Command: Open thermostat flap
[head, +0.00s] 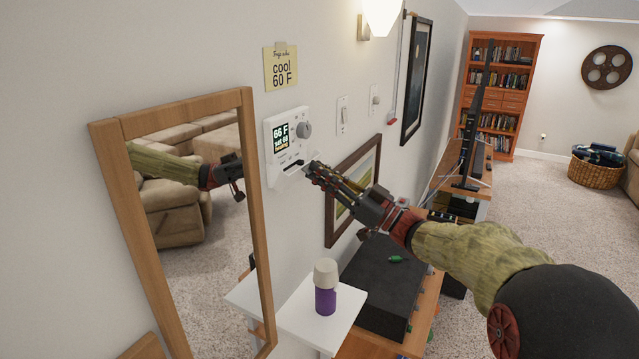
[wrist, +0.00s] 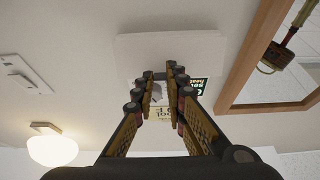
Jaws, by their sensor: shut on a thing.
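The white thermostat (head: 285,148) is on the wall, with a lit display reading 66 F and a round grey knob. Its white flap (head: 290,176) stands tilted out at the lower edge, with a dark slot showing above it. In the wrist view the flap (wrist: 170,48) is a pale panel beyond the fingertips, and part of the display (wrist: 200,86) shows behind the fingers. My gripper (head: 312,172) is at the flap's right end, shut on it; it also shows in the wrist view (wrist: 165,76). The fingers hide the exact contact.
A wood-framed mirror (head: 103,150) hangs close to the left. A yellow note (head: 281,68) is above the thermostat. Light switches (head: 342,115) and framed pictures are to the right. Below, a white shelf (head: 300,318) bears a purple bottle (head: 325,288), beside a black box (head: 380,285).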

